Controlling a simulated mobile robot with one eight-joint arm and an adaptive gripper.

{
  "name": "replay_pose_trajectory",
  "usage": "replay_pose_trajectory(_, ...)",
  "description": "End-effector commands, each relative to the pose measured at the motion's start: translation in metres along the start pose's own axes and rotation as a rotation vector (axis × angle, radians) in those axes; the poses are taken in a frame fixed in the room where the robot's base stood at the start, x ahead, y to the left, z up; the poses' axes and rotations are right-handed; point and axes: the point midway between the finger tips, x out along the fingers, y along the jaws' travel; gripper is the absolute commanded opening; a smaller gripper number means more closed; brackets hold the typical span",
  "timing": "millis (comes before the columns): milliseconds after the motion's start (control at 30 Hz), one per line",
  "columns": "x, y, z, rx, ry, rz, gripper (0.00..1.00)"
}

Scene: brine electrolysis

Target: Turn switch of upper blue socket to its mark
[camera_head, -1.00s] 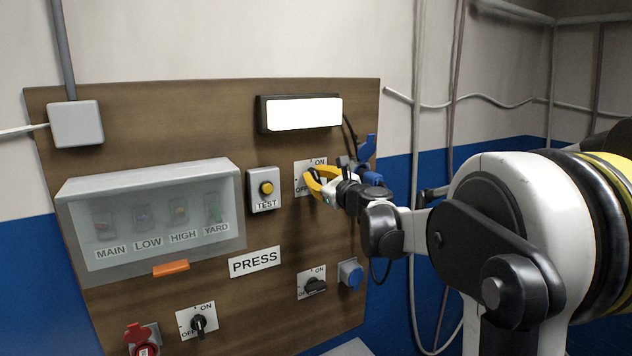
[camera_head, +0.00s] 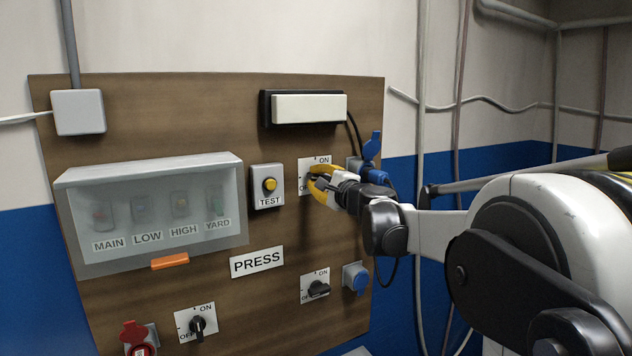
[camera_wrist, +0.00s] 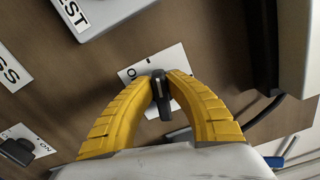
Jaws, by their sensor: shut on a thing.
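The upper blue socket (camera_head: 371,174) is at the board's right edge in the head view, with its blue lid raised and a blue plug in it. Its switch plate (camera_head: 313,163), marked ON and OFF, is just left of it. My gripper (camera_head: 316,184) is at this plate and covers part of it. In the wrist view my yellow fingers (camera_wrist: 162,88) are shut on the black switch knob (camera_wrist: 161,101), one on each side. The fingers hide most of the knob's setting in the head view.
A lamp (camera_head: 308,108), now dark, is above the switch. A TEST button box (camera_head: 267,188) is close on the left. Below are a lower switch (camera_head: 318,289) and lower blue socket (camera_head: 355,277). A clear breaker cover (camera_head: 150,170) stands out at left.

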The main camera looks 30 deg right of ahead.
Motion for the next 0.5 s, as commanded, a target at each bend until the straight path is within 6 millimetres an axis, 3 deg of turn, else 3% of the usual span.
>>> replay_pose_trajectory(500, 0.0001, 0.0042, -0.0006, -0.242, 0.0, 0.0, 0.0)
